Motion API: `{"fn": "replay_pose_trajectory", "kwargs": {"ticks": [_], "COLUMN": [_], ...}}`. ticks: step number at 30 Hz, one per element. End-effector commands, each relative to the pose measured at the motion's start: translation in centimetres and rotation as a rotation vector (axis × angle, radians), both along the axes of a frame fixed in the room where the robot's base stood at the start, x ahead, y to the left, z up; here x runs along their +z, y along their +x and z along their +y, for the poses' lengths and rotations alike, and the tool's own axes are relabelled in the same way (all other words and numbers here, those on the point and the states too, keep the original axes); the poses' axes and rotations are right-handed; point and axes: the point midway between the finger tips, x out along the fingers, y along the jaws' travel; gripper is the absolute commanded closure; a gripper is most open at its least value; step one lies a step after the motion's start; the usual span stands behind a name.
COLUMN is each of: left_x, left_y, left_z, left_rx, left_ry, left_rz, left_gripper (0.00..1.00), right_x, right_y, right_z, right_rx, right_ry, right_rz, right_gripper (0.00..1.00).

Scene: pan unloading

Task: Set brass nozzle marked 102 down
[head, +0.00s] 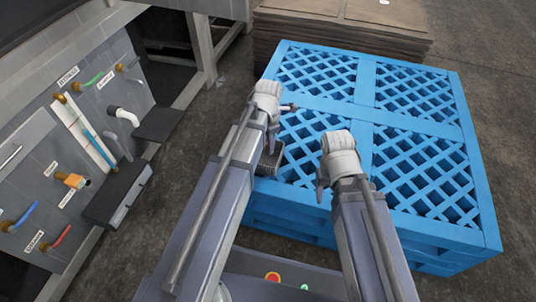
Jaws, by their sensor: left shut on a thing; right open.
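My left gripper (271,139) points down over the near left part of the blue pallet, beside a small dark grey ribbed pan (270,161). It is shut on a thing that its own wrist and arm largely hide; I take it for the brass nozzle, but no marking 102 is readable. The pan is partly covered by my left arm, and its contents are not clear. My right gripper (320,185) is open and empty above the near edge of the pallet, to the right of the pan.
The blue lattice pallet (420,131) has bare room at its middle and right. Brown stacked sheets (340,35) lie behind it. A grey panel (25,135) with labelled taps, coloured handles and a white pipe (124,116) stands at the left, with dark ledges.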

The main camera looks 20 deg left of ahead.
Motion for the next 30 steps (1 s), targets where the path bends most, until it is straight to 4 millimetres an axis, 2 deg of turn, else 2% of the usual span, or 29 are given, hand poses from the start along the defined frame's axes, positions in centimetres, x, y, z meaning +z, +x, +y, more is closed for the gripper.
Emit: {"fn": "replay_pose_trajectory", "kwargs": {"ticks": [11, 24, 25, 30], "left_x": [-3.8, -4.1, -4.0, -3.9], "left_y": [0.0, 0.0, 0.0, 0.0], "left_z": [0.0, 0.0, 0.0, 0.0], "left_rx": [0.0, 0.0, 0.0, 0.0], "left_ry": [0.0, 0.0, 0.0, 0.0], "left_rz": [0.0, 0.0, 0.0, 0.0], "left_gripper": [1.0, 1.0, 0.69, 0.49], "right_x": [-3.8, -4.1, -4.0, -3.9], "right_y": [0.0, 0.0, 0.0, 0.0], "right_z": [0.0, 0.0, 0.0, 0.0], "right_rx": [-0.007, -0.007, -0.007, -0.007], "right_ry": [0.0, 0.0, 0.0, 0.0], "right_rz": [-0.001, -0.002, -0.002, -0.002], "right_gripper": [0.41, 0.41, 0.41, 0.41]}}
